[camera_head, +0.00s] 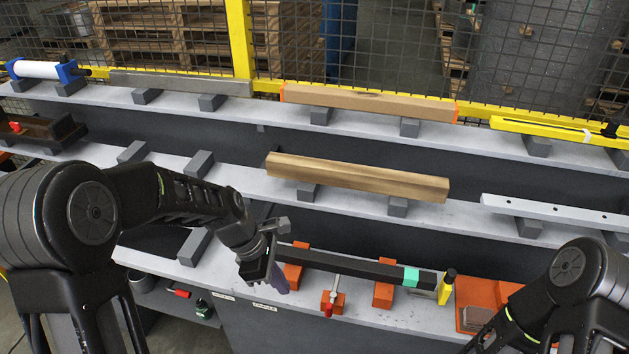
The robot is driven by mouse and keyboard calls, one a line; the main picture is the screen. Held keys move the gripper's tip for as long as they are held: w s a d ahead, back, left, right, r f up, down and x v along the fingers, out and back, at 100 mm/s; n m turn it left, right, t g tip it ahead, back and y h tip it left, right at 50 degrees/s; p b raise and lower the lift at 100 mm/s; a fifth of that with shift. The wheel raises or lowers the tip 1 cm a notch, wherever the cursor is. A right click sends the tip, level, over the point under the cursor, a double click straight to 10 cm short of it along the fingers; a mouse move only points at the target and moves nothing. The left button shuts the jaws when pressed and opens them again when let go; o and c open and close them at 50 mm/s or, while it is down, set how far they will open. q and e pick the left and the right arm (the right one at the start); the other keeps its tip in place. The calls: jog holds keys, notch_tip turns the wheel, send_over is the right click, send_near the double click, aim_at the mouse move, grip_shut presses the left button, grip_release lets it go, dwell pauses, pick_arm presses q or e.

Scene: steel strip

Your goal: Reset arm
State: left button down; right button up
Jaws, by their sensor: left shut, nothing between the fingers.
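My left arm reaches in from the left, and its left gripper (277,281) points down over the lowest shelf, at the left end of a long black bar (345,266). The gripper is shut, with nothing seen between its fingers. The black bar has a green band near its right end and rests on orange blocks (383,294). I cannot tell whether the gripper touches the bar. My right arm shows only in part at the lower right; its gripper is not in view.
A wooden beam (355,177) lies on grey blocks on the middle shelf, a perforated light bar (555,211) to its right. Another beam (370,102) and a yellow level (560,132) are on the top shelf. A yellow-framed mesh fence (240,40) stands behind. Empty grey blocks (198,163) sit left of centre.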

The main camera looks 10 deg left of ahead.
pick_arm(q)
jog(key=s+d+f+m+t+y, duration=0.1)
jog(key=d+f+m, duration=0.1)
jog(key=f+m, duration=0.5)
jog(key=s+d+f+m+t+y, duration=0.1)
jog(key=s+f+m+t, duration=0.1)
jog(key=f+m, duration=0.55)
jog(key=s+d+f+m+g+h, duration=0.1)
jog(key=s+d+f, duration=0.2)
jog(key=s, duration=0.5)
jog(key=s+d+f+m+g, duration=0.2)
jog(key=s+d+f, duration=0.1)
jog(key=s, duration=0.5)
jog(key=shift+d+f+h, duration=0.25)
jog(key=shift+f+h, duration=0.15)
jog(key=shift+f, duration=0.5)
jog(key=shift+w, duration=0.1)
